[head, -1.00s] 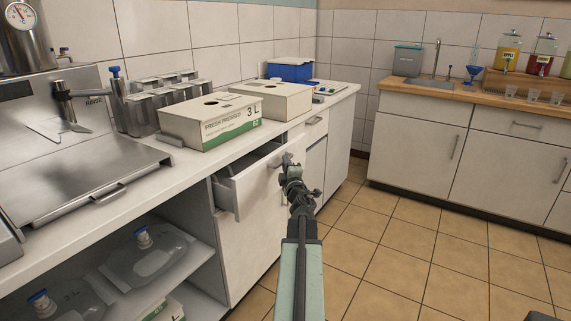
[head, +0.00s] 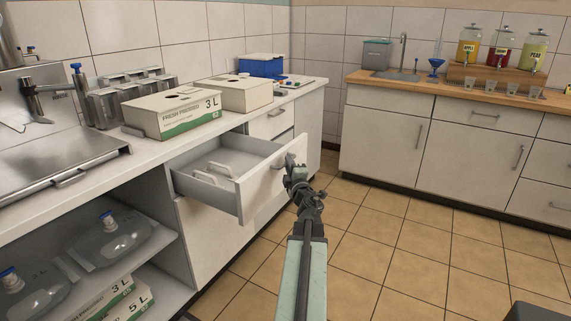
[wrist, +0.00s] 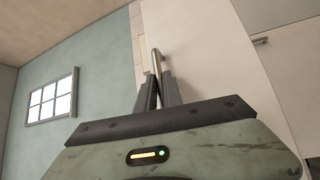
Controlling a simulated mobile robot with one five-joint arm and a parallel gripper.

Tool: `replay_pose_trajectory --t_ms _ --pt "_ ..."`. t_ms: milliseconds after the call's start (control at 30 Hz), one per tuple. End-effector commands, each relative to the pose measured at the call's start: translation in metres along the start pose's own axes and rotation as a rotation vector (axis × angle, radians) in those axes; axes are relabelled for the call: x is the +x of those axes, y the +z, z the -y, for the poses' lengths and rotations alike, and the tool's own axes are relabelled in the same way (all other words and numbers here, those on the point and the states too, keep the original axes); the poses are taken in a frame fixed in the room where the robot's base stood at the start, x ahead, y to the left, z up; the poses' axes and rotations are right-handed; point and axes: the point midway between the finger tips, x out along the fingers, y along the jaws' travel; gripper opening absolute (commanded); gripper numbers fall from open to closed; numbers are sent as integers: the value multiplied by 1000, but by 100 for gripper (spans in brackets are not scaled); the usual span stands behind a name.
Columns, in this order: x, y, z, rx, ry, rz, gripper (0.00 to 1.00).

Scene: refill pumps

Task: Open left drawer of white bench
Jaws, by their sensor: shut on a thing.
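The left drawer (head: 222,165) of the white bench (head: 213,250) stands well out from the bench front in the head view. White, handle-like pieces lie inside it. My gripper (head: 293,172) is at the drawer's front panel, at its handle. In the wrist view my gripper (wrist: 159,92) has its dark fingers closed around the metal handle bar (wrist: 156,62). In the head view the handle is mostly hidden behind my gripper.
Two cartons (head: 172,112) and a blue box (head: 262,66) stand on the bench top. Filled bags (head: 115,238) lie on the open shelf at left. A wood-topped counter (head: 440,103) is across the room.

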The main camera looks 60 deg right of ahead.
Motion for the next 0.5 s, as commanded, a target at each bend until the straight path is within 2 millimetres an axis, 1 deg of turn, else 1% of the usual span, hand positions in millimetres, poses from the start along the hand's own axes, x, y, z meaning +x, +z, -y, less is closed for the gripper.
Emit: replay_pose_trajectory --t_ms 33,133,500 --pt "-2 4 -1 1 0 5 0" --pt "-3 6 -1 1 0 5 0" --pt "-4 7 -2 1 0 5 0"
